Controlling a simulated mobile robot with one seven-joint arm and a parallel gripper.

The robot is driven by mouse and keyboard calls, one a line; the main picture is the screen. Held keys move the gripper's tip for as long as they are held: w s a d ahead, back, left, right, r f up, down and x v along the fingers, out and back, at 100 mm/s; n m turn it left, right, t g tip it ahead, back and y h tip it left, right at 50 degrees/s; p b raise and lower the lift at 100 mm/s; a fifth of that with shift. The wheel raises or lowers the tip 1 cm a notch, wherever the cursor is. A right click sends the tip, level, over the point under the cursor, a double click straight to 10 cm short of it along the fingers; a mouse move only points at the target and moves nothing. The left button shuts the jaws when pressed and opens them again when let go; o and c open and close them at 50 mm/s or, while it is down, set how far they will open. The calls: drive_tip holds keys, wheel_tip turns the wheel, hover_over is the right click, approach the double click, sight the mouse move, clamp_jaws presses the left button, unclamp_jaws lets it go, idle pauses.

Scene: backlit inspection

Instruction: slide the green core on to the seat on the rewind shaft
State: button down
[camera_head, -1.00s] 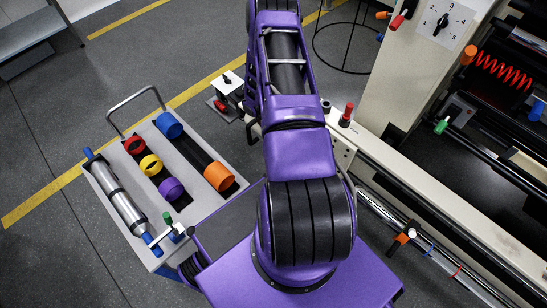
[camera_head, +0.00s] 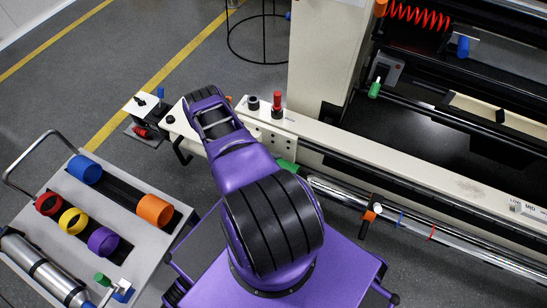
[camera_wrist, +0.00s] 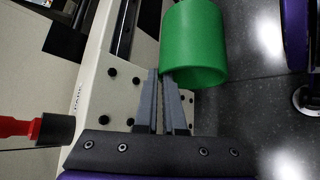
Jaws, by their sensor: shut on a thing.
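The green core (camera_wrist: 196,42) is a hollow cylinder in the wrist view. My gripper (camera_wrist: 167,76) is shut on the near rim of its wall, and the core sticks out beyond the fingertips. In the head view, a small part of the green core (camera_head: 287,166) shows beside my arm, close to the left end of the silver rewind shaft (camera_head: 335,189). The rest of the core and my gripper are hidden there by my arm. The shaft has a blue band (camera_head: 400,218) and a red band (camera_head: 432,232); I cannot tell which marks the seat.
An orange-and-black piece (camera_head: 370,211) stands at the shaft. The cream machine beam (camera_head: 400,165) runs behind it, with a red-topped knob (camera_head: 277,102) on top. A grey cart (camera_head: 140,245) at the left carries red, yellow, purple, blue and orange cores. A wire stand (camera_head: 257,40) is behind.

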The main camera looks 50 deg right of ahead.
drive_tip(key=shift+w+r, duration=0.1)
idle(0.3)
drive_tip(key=shift+s+d+p, duration=0.15)
drive_tip(key=shift+s+p, duration=0.15)
drive_tip(key=shift+s, duration=0.4)
drive_tip(key=shift+s+d+p, duration=0.1)
drive_tip(key=shift+s+p, duration=0.15)
drive_tip(key=shift+s, duration=0.45)
drive_tip(key=shift+s, duration=0.15)
drive_tip(key=shift+s+d+p, duration=0.2)
drive_tip(key=shift+s+p, duration=0.1)
drive_tip(key=shift+s, duration=0.65)
drive_tip(key=shift+s+d+p, duration=0.2)
drive_tip(key=shift+s+p, duration=0.1)
drive_tip(key=shift+s, duration=0.6)
drive_tip(key=shift+s+d+p, duration=0.2)
drive_tip(key=shift+s+p, duration=0.1)
drive_tip(key=shift+s, duration=0.65)
drive_tip(key=shift+s, duration=0.25)
drive_tip(key=shift+s+d, duration=0.2)
drive_tip(key=shift+s, duration=0.35)
